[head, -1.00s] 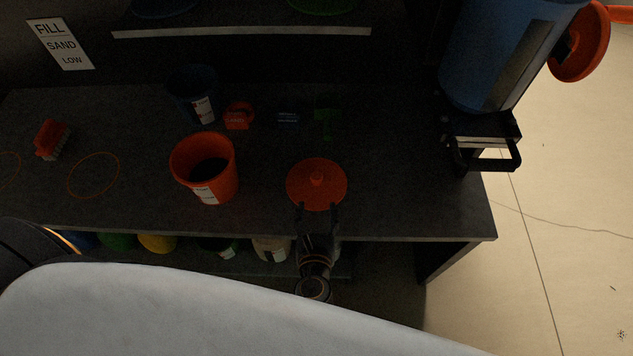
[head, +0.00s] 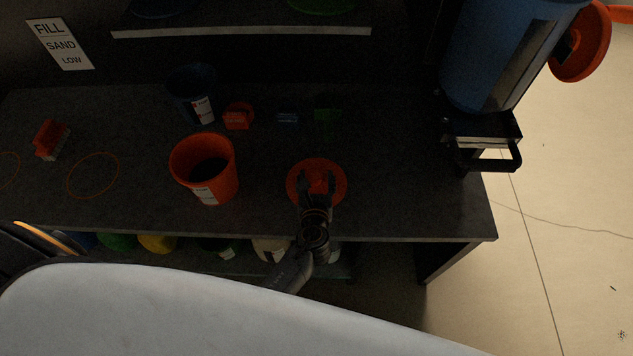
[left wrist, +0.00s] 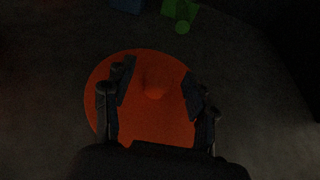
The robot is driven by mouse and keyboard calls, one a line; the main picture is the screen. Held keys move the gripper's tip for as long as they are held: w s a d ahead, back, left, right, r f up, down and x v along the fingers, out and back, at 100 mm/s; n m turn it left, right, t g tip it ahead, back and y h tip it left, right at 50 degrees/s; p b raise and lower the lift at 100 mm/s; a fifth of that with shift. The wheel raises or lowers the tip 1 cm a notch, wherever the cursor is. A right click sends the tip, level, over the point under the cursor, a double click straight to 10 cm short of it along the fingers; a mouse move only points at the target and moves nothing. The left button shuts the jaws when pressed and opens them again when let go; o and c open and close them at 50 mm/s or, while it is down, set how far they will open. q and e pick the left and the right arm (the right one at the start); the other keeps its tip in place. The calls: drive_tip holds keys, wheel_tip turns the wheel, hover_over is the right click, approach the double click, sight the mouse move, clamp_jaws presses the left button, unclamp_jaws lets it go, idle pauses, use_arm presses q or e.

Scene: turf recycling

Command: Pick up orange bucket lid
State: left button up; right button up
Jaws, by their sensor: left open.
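The orange bucket lid (head: 337,193) lies flat on the dark workbench, knob upward, to the right of the orange bucket (head: 219,180). My left gripper (head: 317,175) is over the lid, its open fingers on either side of the knob. In the left wrist view the lid (left wrist: 150,122) fills the middle, and its knob (left wrist: 154,88) sits between the two fingers of the gripper (left wrist: 157,85), with a gap on each side. The gripper hides part of the lid's near side. My right gripper is not in view.
On the workbench (head: 400,190) stand a dark blue bucket (head: 190,95), a red item (head: 237,118), a green item (head: 327,112) and a red brush (head: 50,138). A large blue container (head: 490,60) stands at the right. The bench right of the lid is clear.

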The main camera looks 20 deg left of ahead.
use_arm(q)
clamp_jaws()
